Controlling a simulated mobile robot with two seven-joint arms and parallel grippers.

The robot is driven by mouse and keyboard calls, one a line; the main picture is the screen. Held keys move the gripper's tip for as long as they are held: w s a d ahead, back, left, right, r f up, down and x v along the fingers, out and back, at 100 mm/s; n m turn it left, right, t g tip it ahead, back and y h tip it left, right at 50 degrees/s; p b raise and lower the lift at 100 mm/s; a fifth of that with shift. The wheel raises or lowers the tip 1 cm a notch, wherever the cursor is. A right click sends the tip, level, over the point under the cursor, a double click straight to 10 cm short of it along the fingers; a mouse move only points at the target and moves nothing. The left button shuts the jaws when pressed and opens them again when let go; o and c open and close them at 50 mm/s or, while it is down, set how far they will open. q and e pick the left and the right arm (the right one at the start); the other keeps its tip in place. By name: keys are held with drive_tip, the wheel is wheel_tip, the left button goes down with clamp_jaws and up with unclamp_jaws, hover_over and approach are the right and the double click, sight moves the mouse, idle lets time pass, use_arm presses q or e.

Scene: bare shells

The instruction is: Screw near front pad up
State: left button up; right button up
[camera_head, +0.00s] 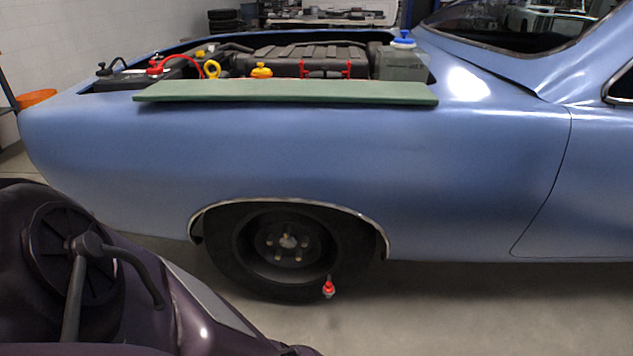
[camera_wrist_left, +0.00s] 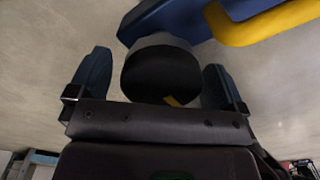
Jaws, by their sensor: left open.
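In the left wrist view a dark, round pad (camera_wrist_left: 160,75) with a grey side shows between the two blue fingers of my left gripper (camera_wrist_left: 157,85). The gripper is open, with one finger on each side of the pad. A gap shows beside each finger, so I see no clear contact. A blue beam (camera_wrist_left: 170,18) and a yellow bar (camera_wrist_left: 268,24) lie just behind the pad. In the head view the pad and the left gripper are hidden; only part of my dark arm shows at lower left. My right gripper is in neither view.
A blue car (camera_head: 300,150) fills the head view, its engine bay open. A green board (camera_head: 285,92) lies along its fender edge. The wheel (camera_head: 290,243) stands below, with a small red-tipped part (camera_head: 328,288) at its lower right. Bare floor (camera_head: 480,310) shows at lower right.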

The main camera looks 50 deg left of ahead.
use_arm(q)
drive_tip(key=r+p, duration=0.1)
drive_tip(key=r, duration=0.2)
drive_tip(key=r+p, duration=0.2)
drive_tip(key=r, duration=0.1)
drive_tip(key=r+p, duration=0.2)
drive_tip(key=r, duration=0.1)
drive_tip(key=shift+w, duration=0.4)
drive_tip(key=shift+s+r+p, duration=0.15)
drive_tip(key=shift+r+p, duration=0.4)
drive_tip(key=shift+p, duration=0.05)
drive_tip(key=shift+s+r, duration=0.1)
drive_tip(key=shift+s, duration=0.15)
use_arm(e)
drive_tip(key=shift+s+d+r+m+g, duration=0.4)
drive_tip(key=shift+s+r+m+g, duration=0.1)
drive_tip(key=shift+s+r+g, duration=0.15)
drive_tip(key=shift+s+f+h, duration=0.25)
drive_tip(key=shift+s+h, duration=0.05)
